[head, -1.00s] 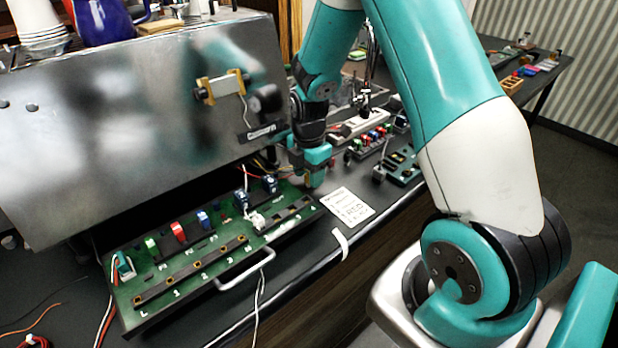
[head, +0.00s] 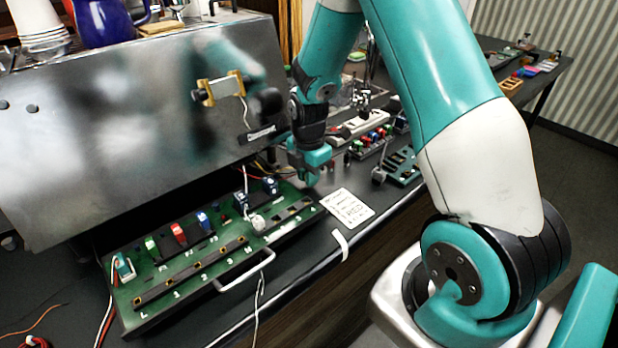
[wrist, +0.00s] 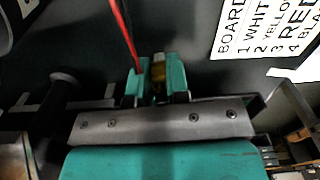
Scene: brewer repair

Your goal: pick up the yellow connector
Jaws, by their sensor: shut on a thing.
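My gripper (head: 309,181) is low, just beyond the right end of the green board (head: 200,268) in the head view. In the wrist view my gripper (wrist: 158,78) has its two teal fingers closed around a small yellow connector (wrist: 158,71). The connector sits between the fingertips, over a dark surface. A red wire (wrist: 124,35) runs down to the fingers; I cannot tell whether it joins the connector. In the head view the connector is hidden by the fingers.
The green board carries green, red and blue blocks, a white connector (head: 257,222) and a front handle (head: 245,273). A printed card (head: 347,207) lies right of the board. A metal machine (head: 130,130) stands behind it. Racks with small parts (head: 372,139) are farther back.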

